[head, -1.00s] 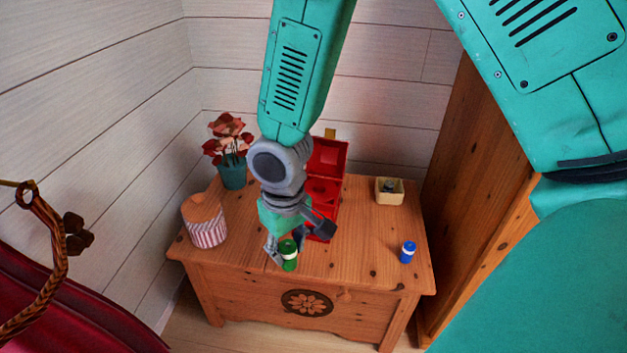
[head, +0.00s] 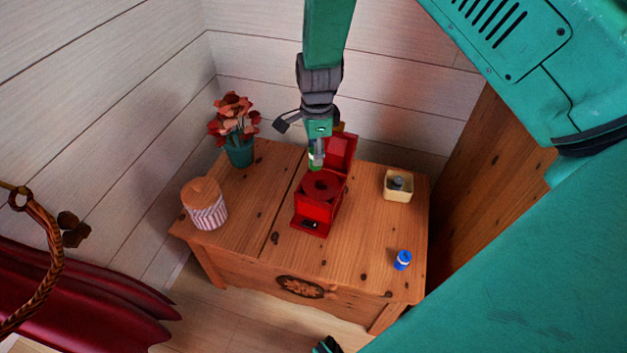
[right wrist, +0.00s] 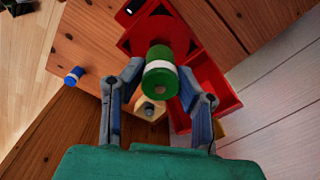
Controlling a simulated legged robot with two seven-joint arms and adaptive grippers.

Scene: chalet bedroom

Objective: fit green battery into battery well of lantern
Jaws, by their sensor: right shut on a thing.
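The red lantern (head: 312,208) stands on the wooden chest with its lid (head: 341,150) open toward the back. Its round top part (head: 321,187) shows a dark centre. My right gripper (head: 316,150) is above the back of the lantern, shut on the green battery (head: 314,163). In the right wrist view, the battery (right wrist: 161,82), with its white band, sits between the two fingers, its far end in front of the lantern's red round part (right wrist: 160,35). The battery hides the well there, so I cannot tell the gap between them.
A cream box (head: 397,193) holding a grey thing is right of the lantern. A striped jar (head: 207,210) and a potted red flower (head: 238,145) are at left. The chest's front middle (head: 340,262) is clear.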

